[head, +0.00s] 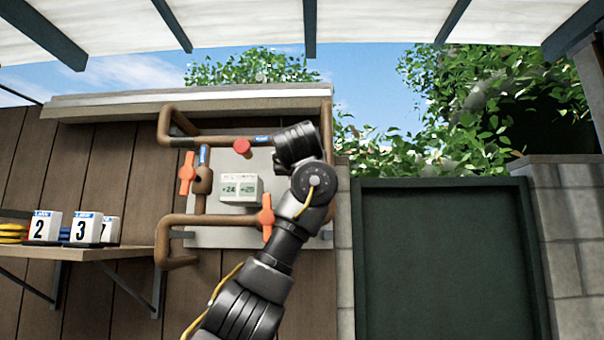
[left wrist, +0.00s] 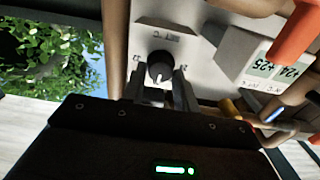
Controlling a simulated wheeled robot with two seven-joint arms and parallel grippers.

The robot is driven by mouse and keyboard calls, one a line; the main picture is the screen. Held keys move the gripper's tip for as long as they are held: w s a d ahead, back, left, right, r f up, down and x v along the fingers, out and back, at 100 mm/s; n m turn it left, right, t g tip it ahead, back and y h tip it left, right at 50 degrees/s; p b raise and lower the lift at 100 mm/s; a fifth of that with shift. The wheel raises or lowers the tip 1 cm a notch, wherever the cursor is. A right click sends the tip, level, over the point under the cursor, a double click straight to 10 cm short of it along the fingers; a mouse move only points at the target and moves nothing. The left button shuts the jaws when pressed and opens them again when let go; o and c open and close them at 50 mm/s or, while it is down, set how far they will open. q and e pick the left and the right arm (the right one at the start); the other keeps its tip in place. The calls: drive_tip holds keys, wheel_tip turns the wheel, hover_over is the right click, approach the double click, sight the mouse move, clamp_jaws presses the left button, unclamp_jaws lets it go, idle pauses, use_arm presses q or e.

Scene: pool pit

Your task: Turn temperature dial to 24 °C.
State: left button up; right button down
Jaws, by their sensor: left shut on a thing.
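The temperature dial (left wrist: 160,67) is a round black knob on a pale panel, beneath a "SET °C" label that appears upside down in the left wrist view. My left gripper (left wrist: 159,82) has its two dark fingers around the dial and is shut on it. A small light mark shows on the knob, but its exact setting is too small to read. The display box (left wrist: 262,66) beside it reads +24 and +25; it also shows in the head view (head: 240,189). In the head view my left arm hides the dial and the fingers. My right gripper is not in view.
Brown pipes (head: 190,219) run around the panel (head: 228,238). Orange valve handles (head: 187,173) (head: 266,217) and a red knob (head: 242,147) stick out close to my arm. A shelf (head: 110,252) with numbered boxes (head: 45,228) is at left. A dark green door (head: 445,260) is at right.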

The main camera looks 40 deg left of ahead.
use_arm(q)
drive_tip(key=n+b, duration=0.1)
drive_tip(key=n, duration=0.8)
drive_tip(key=n+b, duration=0.2)
drive_tip(key=n, duration=0.7)
drive_tip(key=shift+s+a+f+b, duration=0.1)
drive_tip(key=shift+f+b, duration=0.05)
drive_tip(key=shift+b, duration=0.15)
idle(0.6)
drive_tip(key=o, duration=0.9)
drive_tip(key=shift+o, duration=0.2)
drive_tip(key=shift+f, duration=0.1)
drive_tip(key=b+v, duration=0.5)
drive_tip(key=v, duration=0.5)
drive_tip(key=shift+s+d, duration=0.2)
drive_tip(key=shift+s, duration=0.1)
